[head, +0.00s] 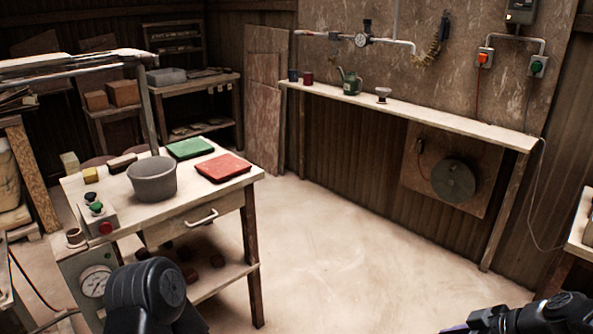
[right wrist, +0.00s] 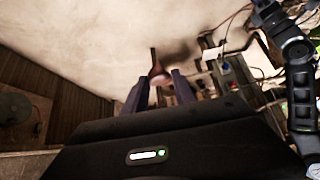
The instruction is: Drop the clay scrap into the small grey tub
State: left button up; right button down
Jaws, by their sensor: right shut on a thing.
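The small grey tub (head: 152,182) stands upright on the worktable at the left of the head view. I cannot make out what is inside it. In the right wrist view my right gripper (right wrist: 158,86) is shut on a small reddish-brown piece, which looks like the clay scrap (right wrist: 157,73).
The worktable (head: 85,186) also holds a green tile (head: 190,148), a red tile (head: 224,167) and a button box (head: 97,217). A wall shelf (head: 430,118) runs along the back right. The floor (head: 335,250) between them is clear.

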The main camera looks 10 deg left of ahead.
aim_at(168, 191)
jog(key=i+z, duration=0.2)
jog(key=i, duration=0.55)
jog(key=i+j+z, duration=0.15)
jog(key=i, duration=0.6)
jog(key=l+u, duration=0.1)
jog(key=u, duration=2.5)
